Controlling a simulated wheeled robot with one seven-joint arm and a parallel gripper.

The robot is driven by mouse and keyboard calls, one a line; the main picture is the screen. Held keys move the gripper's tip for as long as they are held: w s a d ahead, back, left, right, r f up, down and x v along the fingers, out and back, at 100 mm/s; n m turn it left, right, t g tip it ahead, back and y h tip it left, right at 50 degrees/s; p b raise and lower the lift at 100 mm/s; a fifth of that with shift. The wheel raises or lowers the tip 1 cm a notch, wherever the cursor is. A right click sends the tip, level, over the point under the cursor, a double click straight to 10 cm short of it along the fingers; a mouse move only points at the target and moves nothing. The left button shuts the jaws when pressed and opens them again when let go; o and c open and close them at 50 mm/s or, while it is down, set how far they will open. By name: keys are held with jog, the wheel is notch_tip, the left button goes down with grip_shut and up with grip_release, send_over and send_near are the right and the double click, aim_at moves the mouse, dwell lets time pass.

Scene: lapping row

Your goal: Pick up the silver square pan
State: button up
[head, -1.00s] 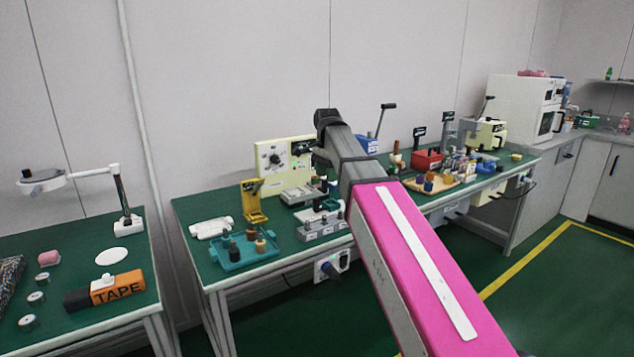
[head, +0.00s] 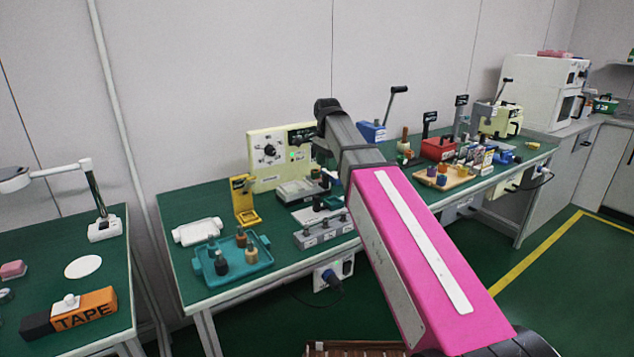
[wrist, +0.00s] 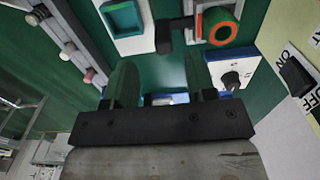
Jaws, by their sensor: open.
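A low grey device with a pale, flat, squarish top (head: 297,189) stands on the middle bench in front of the cream control box. It may carry the silver square pan, but I cannot tell for sure. My gripper (wrist: 162,86) is open in the wrist view, with its two dark green fingers apart and nothing seen held between them. It hangs over the green bench among small devices. In the head view my pink arm reaches over the bench and my gripper's fingertips cannot be made out there.
A cream control box (head: 278,160) stands at the back. A grey block with knobs (head: 325,232), a teal tray (head: 232,262), a yellow stand (head: 244,203) and a white bottle (head: 197,231) crowd the bench. Bare green bench lies around the bottle.

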aim_at(326, 174)
jog(key=shift+w+f, duration=0.15)
jog(key=shift+f, duration=1.35)
jog(key=shift+w+f, duration=0.1)
jog(key=shift+f, duration=1.4)
grip_shut()
